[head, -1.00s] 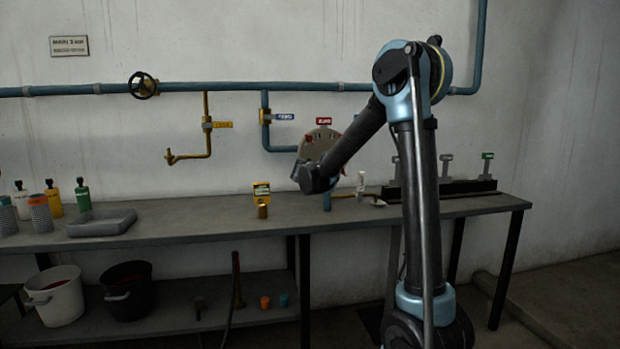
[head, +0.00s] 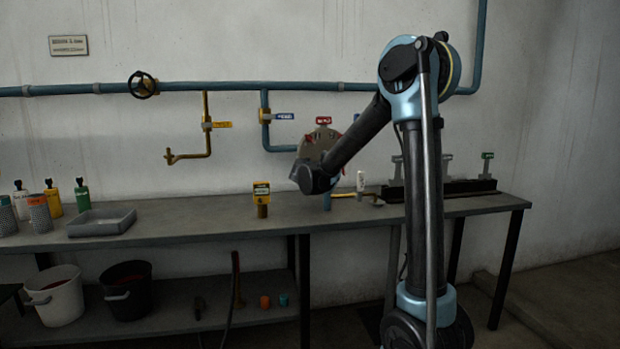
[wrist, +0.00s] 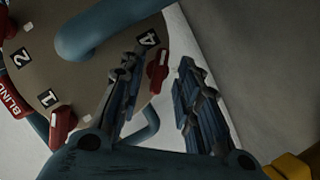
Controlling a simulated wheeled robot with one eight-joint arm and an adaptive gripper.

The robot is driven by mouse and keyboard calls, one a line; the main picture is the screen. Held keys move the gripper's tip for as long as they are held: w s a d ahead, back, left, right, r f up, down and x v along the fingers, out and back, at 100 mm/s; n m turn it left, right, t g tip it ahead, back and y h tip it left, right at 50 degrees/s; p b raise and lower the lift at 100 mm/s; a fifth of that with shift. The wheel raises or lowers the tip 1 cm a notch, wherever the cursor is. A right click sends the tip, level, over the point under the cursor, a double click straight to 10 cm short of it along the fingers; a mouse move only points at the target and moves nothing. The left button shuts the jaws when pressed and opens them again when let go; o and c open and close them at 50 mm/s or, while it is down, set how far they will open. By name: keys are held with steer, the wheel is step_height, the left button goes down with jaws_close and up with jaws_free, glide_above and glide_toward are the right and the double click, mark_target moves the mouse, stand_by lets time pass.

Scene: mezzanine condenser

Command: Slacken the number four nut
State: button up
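The round brown flange plate (wrist: 95,80) fills the upper left of the wrist view, with number labels 1, 2 and 4. The number four nut (wrist: 157,72) is a red winged piece at the plate's right edge, beside the label 4 (wrist: 149,38). My gripper (wrist: 158,75) is open, with one ribbed finger on each side of that nut in the picture. I cannot tell how deep the nut sits between the fingers. In the head view the flange plate (head: 312,146) is partly hidden behind my arm, and my fingers are hidden there.
A red nut (wrist: 62,126) sits by label 1, with a red BLIND tag (wrist: 12,98) at the left edge. A blue pipe (wrist: 88,32) crosses the plate.

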steer(key=v, duration=1)
steer(key=shift+f, duration=0.15)
steer(key=s+d+f+m+g+h, duration=0.1)
steer(key=s+d+f+m+g, duration=0.15)
steer(key=s+d, duration=0.4)
steer(key=s+d+f+m+g+h, duration=0.1)
steer(key=s+d+f+m+g, duration=0.2)
steer(key=d, duration=0.7)
steer(key=s+d+f+m+g+h, duration=0.1)
steer(key=s+d+f+h, duration=0.15)
steer(key=s+d, duration=0.45)
steer(key=s+d+f+m+g+y, duration=0.1)
steer(key=s+d+f+g+y, duration=0.1)
steer(key=s+f, duration=0.5)
steer(key=s+d+f+m+g+y, duration=0.2)
steer(key=s+f, duration=0.6)
steer(key=s, duration=0.9)
steer(key=shift+s+d+f+g+y, duration=0.2)
steer(key=shift+s+g+y, duration=0.2)
steer(key=shift+g, duration=0.75)
